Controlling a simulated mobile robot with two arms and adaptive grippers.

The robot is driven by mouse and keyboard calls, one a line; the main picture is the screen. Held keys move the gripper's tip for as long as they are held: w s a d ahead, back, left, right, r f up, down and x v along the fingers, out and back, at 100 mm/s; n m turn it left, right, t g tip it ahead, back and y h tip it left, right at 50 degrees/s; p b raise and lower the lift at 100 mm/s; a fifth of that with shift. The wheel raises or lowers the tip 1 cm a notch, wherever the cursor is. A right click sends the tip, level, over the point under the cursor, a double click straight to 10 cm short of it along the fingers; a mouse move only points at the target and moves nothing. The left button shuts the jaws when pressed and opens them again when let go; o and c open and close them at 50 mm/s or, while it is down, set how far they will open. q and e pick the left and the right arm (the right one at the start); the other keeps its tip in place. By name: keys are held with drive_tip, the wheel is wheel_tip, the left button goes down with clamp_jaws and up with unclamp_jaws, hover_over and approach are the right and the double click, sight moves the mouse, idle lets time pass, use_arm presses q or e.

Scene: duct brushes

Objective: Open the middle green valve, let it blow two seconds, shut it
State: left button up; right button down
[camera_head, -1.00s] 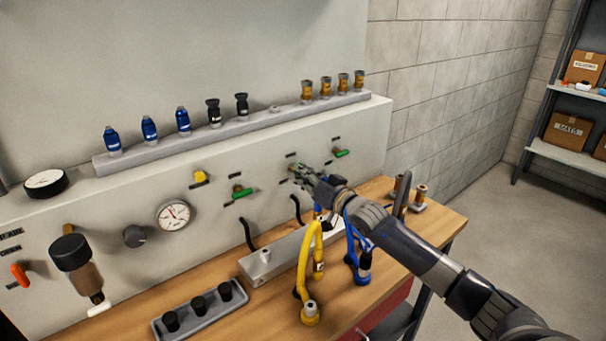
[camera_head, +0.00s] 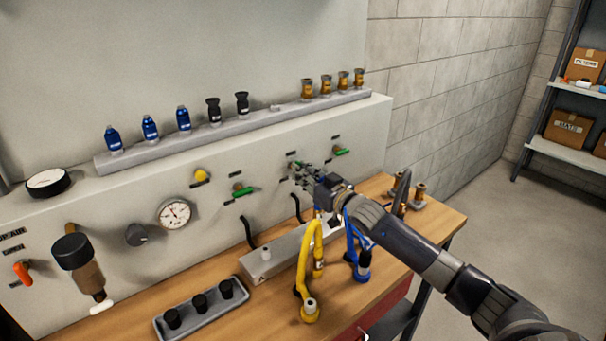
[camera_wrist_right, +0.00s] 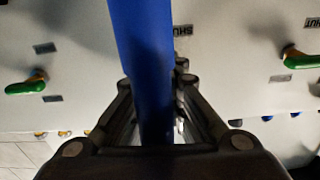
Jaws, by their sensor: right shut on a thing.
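Three green valves sit along the pale panel. The left green valve (camera_head: 241,190) and the right green valve (camera_head: 341,151) show clear of my arm. My right gripper (camera_head: 298,170) is at the panel between them, at the middle green valve's place, and is shut on its handle. The fingers hide that handle, so its angle cannot be told. In the right wrist view a blue hose (camera_wrist_right: 145,60) crosses in front of the fingers, with a green valve (camera_wrist_right: 25,86) at the left and another green valve (camera_wrist_right: 302,60) at the right. My left gripper is not in view.
A round gauge (camera_head: 174,214) and a yellow knob (camera_head: 201,176) are to the left on the panel. Blue, black and brass fittings stand on the ledge (camera_head: 265,124).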

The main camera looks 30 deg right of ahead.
drive_tip(key=shift+f, duration=0.1)
drive_tip(key=c, duration=1.7)
unclamp_jaws()
drive_tip(key=shift+o, duration=0.2)
drive_tip(key=shift+s, duration=0.1)
drive_tip(key=shift+s+d, duration=0.2)
drive_tip(key=shift+s, duration=1.65)
drive_tip(key=shift+s+d, duration=0.15)
drive_tip(key=shift+s, duration=1.7)
